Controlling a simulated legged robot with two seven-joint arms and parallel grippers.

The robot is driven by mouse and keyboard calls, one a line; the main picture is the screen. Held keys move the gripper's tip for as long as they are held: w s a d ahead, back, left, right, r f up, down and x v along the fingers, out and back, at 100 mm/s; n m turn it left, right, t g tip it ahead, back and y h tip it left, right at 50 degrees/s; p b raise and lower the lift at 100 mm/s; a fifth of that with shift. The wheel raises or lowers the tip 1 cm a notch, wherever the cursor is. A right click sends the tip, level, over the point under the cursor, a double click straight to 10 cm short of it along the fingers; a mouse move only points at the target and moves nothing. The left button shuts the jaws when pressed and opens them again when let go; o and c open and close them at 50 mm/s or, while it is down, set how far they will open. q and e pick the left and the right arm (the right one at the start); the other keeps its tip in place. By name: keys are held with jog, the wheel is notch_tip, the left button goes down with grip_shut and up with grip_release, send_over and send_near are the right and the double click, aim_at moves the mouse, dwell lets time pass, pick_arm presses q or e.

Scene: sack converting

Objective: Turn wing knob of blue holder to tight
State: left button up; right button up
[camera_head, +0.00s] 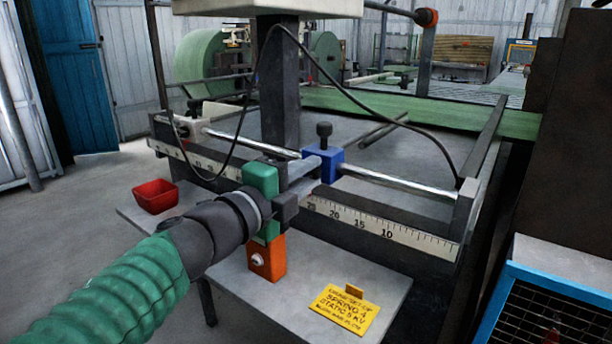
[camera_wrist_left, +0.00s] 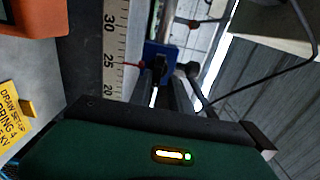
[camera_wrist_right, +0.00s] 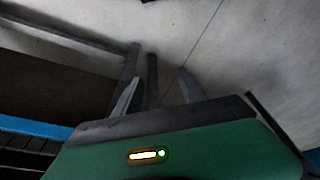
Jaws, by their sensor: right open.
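The blue holder (camera_head: 325,163) sits on the steel rail behind the ruled scale, with a dark knob (camera_head: 324,131) on top. My left gripper (camera_head: 306,170) reaches in from the left, its fingertips right at the holder's front face. In the left wrist view the blue holder (camera_wrist_left: 158,54) lies just beyond the fingertips, with a dark part at its face between or behind them. Whether the fingers touch or clasp the wing knob is unclear, as they hide it. My right gripper (camera_wrist_right: 160,88) is open and empty; it shows only in the right wrist view.
A shelf (camera_head: 235,290) below the scale (camera_head: 372,225) carries a red bin (camera_head: 156,195), an orange block (camera_head: 267,260) and a yellow card (camera_head: 345,312). A black cable (camera_head: 405,122) hangs over the rail. A blue-framed cage (camera_head: 565,285) stands at right.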

pick_arm(q)
jog(key=shift+f, duration=0.45)
jog(key=p+v, duration=1.2)
jog(key=p, duration=0.2)
jog(key=shift+r+p, duration=0.3)
jog(key=shift+p, duration=0.1)
jog(key=shift+w, duration=0.1)
jog(key=shift+a+f, duration=0.1)
